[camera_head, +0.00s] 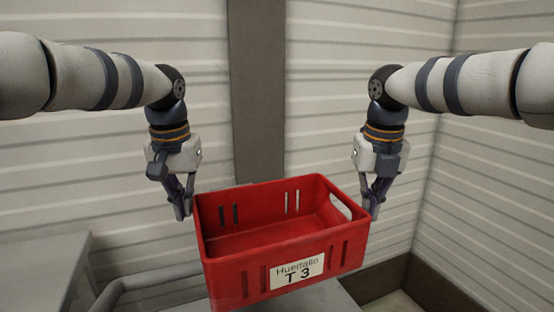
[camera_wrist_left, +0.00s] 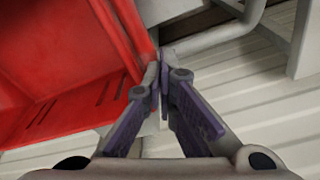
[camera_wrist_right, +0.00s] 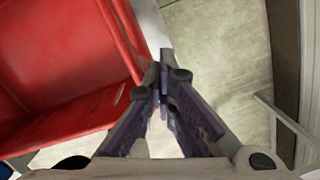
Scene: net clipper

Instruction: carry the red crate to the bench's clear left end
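The red crate (camera_head: 225,272) is open-topped, looks empty, and has a white label reading "Huertalto T 3" on its front. It sits between my two grippers, turned and with its right side higher in the head view. My left gripper (camera_head: 187,212) is beside its left end, my right gripper (camera_head: 373,208) beside its right end near the handle slot. In the left wrist view the fingers (camera_wrist_left: 159,88) meet at the tips by the crate's rim. The right wrist view shows the same for the right fingers (camera_wrist_right: 160,88). No wall shows between either pair; exact contact is unclear.
A grey surface (camera_head: 335,298) shows under the crate's front right. A grey pipe (camera_head: 150,278) and a grey block (camera_head: 45,265) are at lower left. A ribbed pale wall (camera_head: 130,160) with a dark post (camera_head: 257,90) stands behind. Floor shows at lower right.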

